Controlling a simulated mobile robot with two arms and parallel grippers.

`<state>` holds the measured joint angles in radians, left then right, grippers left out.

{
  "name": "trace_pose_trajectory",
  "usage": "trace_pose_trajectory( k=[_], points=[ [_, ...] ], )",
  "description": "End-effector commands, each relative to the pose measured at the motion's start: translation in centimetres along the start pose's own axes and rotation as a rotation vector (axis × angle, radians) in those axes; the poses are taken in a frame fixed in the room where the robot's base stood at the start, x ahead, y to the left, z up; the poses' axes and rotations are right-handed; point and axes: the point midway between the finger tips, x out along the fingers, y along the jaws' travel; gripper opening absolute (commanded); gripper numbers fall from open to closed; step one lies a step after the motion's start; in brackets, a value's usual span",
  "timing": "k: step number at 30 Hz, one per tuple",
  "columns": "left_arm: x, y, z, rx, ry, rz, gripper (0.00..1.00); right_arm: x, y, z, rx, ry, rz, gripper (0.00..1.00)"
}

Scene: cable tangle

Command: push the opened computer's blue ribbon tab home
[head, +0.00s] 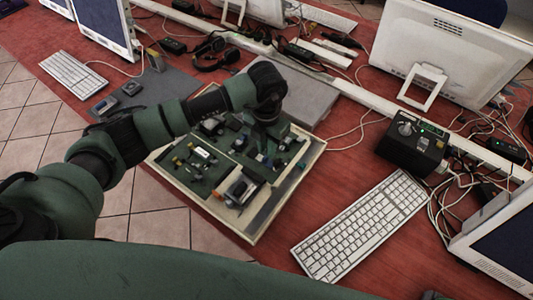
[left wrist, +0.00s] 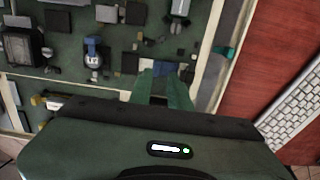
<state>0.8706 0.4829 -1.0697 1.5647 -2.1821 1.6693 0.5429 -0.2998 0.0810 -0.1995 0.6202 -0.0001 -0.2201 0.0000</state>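The opened computer (head: 236,230) is a flat, pale-rimmed case with a green board, lying on the red table in the head view. My left arm reaches over it from the left, and my left gripper (head: 270,135) points down at its far right part. In the left wrist view the green fingers (left wrist: 161,88) are low over the board. A small blue piece (left wrist: 163,68), perhaps the ribbon tab, shows at their tips. I cannot tell whether they touch it or whether they are fully shut. Its seating is hidden.
A white keyboard (head: 362,225) lies right of the case. A black box with knobs (head: 411,142) and a white monitor (head: 448,60) stand behind it. A grey panel (head: 310,98) lies behind the case. Loose cables run along the back and right.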

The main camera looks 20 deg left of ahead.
Motion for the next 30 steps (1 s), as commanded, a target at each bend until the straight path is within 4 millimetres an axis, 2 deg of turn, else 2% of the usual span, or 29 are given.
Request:
trace_pose_trajectory(
  k=[3,9,30],
  points=[
    [-1.9,0.0,0.1,0.003,-0.002,0.001,0.18,0.5,0.0,0.0,0.000,0.000,0.000,0.36],
    [-3.7,0.0,0.0,0.001,0.001,0.000,0.18,0.7,0.0,0.1,0.000,0.000,0.000,0.36],
    [-3.9,-0.1,-0.1,0.001,0.002,0.001,0.18,0.7,0.0,-0.3,0.000,0.005,0.000,0.36]
  ],
)
